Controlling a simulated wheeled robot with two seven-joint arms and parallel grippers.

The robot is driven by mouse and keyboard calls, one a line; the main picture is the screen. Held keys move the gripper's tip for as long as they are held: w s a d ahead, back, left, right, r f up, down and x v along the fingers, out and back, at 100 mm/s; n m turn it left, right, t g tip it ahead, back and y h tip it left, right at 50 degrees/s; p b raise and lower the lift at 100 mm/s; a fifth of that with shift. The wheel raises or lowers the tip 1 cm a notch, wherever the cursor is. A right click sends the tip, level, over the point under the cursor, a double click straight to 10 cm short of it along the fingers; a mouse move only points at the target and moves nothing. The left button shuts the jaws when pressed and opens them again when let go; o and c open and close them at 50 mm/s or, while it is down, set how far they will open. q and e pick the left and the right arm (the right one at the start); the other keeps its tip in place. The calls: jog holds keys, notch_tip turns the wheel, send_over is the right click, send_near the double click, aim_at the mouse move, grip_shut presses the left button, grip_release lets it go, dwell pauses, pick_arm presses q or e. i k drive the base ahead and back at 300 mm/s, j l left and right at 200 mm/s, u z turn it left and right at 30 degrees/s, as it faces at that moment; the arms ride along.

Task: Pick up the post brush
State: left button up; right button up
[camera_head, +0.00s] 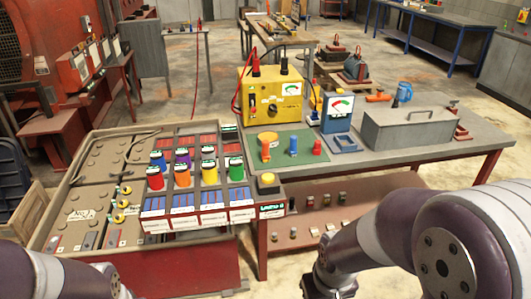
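No item can be told for certain as the post brush at this size. A green mat (305,159) on the workbench holds an orange, cup-like piece (268,146), a small blue upright piece (293,145) and a small red piece (317,147). They stand apart from each other. An orange tool (378,97) and a blue item (404,92) lie farther back on the bench. My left arm enters at the bottom left and my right arm at the bottom right. Neither gripper's fingers show, and both arms are short of the mat.
A yellow charger box (272,100) stands behind the mat, with a blue meter (338,113) to the right. A long grey lidded box (407,126) fills the bench's right part.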

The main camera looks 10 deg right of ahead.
aim_at(264, 154)
jog(key=u, duration=1.35)
jog(key=z, duration=1.75)
jog(key=i+l+u, duration=0.1)
jog(key=i+l, duration=0.25)
